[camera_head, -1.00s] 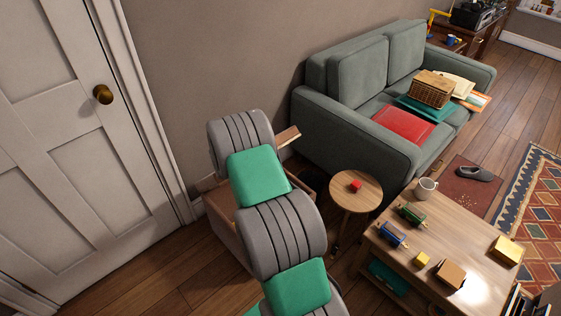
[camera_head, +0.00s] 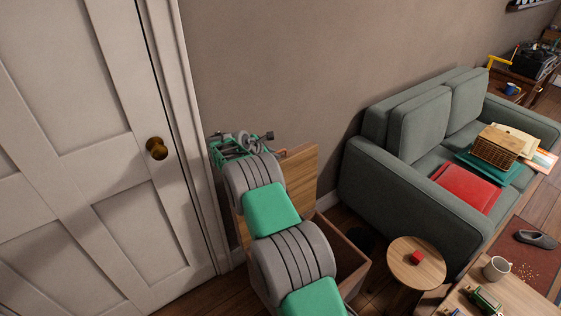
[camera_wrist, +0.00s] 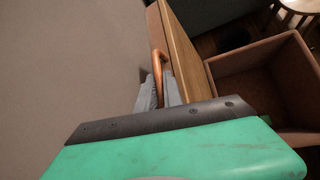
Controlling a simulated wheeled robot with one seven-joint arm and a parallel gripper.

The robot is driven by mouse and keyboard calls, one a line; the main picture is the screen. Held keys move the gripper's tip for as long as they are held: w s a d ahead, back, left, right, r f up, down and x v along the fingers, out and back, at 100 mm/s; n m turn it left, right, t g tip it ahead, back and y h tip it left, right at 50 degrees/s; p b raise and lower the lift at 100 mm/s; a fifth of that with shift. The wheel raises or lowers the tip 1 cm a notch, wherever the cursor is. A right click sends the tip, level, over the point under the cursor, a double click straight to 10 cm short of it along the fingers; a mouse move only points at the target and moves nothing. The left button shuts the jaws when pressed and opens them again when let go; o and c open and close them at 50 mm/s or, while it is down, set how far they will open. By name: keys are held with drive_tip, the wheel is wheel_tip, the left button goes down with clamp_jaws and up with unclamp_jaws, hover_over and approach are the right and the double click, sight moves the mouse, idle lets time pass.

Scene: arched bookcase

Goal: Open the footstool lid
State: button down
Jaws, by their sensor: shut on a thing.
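The footstool is an open wooden box (camera_head: 350,262) beside the wall, partly hidden behind my arm. Its wooden lid (camera_head: 302,172) stands raised, close to upright, at the wall side of the box. In the wrist view the lid (camera_wrist: 184,50) is seen edge-on, with the empty-looking box interior (camera_wrist: 265,85) to its right. A copper-coloured loop handle (camera_wrist: 158,62) is on the lid's left face. My gripper (camera_wrist: 159,90) is shut on this handle. In the head view my wrist end is at the lid's upper left, and the fingertips are hard to make out.
A white door (camera_head: 90,130) is close on the left, and the grey wall (camera_head: 270,60) is behind the lid.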

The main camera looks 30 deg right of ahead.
drive_tip(key=shift+w+a+f+b, duration=0.15)
drive_tip(key=shift+w+f, duration=0.05)
drive_tip(key=shift+w, duration=0.65)
drive_tip(key=shift+w+a+f+b, duration=0.1)
drive_tip(key=shift+w+f+b, duration=0.1)
drive_tip(key=shift+w, duration=0.65)
drive_tip(key=c, duration=1.5)
unclamp_jaws()
drive_tip(key=shift+d, duration=0.1)
drive_tip(key=shift+s, duration=0.1)
drive_tip(key=v, duration=0.7)
drive_tip(key=shift+a+r, duration=0.25)
drive_tip(key=shift+r, duration=0.15)
